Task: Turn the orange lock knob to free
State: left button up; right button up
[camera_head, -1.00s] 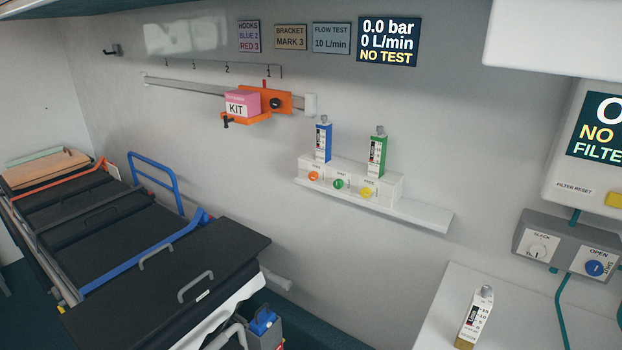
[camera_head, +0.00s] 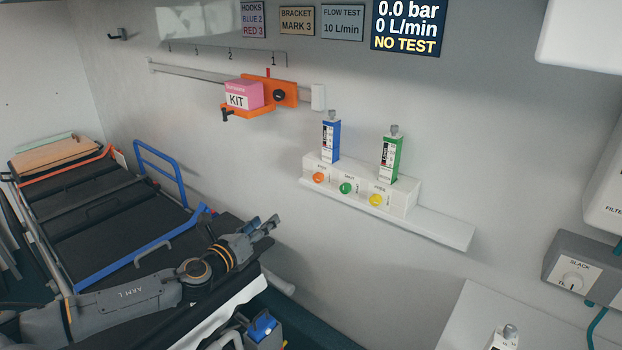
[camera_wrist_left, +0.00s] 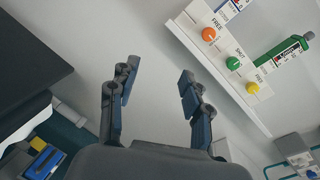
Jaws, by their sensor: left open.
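The orange knob (camera_head: 318,177) is the leftmost of three round knobs on a white block on the wall shelf. It also shows at the upper right in the left wrist view (camera_wrist_left: 209,34), where the label beside it appears to read FREE. Which way the knob is turned is too small to tell. My left gripper (camera_head: 264,224) is open and empty, below and left of the knob, clearly apart from it. Its two fingers stand wide apart in the left wrist view (camera_wrist_left: 159,75). My right gripper is not in view.
A green knob (camera_head: 346,188) and a yellow knob (camera_head: 376,200) sit right of the orange one. Blue (camera_head: 331,138) and green (camera_head: 391,157) cartridges stand upright on the block. The shelf (camera_head: 440,233) juts out below. A stretcher (camera_head: 100,215) lies left, under my arm.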

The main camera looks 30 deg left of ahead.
pick_arm(q)
jog(key=w+d+r+m+t+h, duration=0.1)
jog(key=w+d+r+m+h, duration=0.1)
jog(key=d+r+m, duration=0.3)
jog(key=p, duration=0.1)
send_near(316, 179)
jog(key=w+p, duration=0.2)
jog(key=w, duration=0.5)
jog(key=shift+w+r, duration=0.1)
jog(key=shift+w+d+p, duration=0.1)
jog(key=shift+w+p, duration=0.2)
jog(key=shift+w, duration=0.3)
jog(key=shift+c, duration=0.2)
grip_shut()
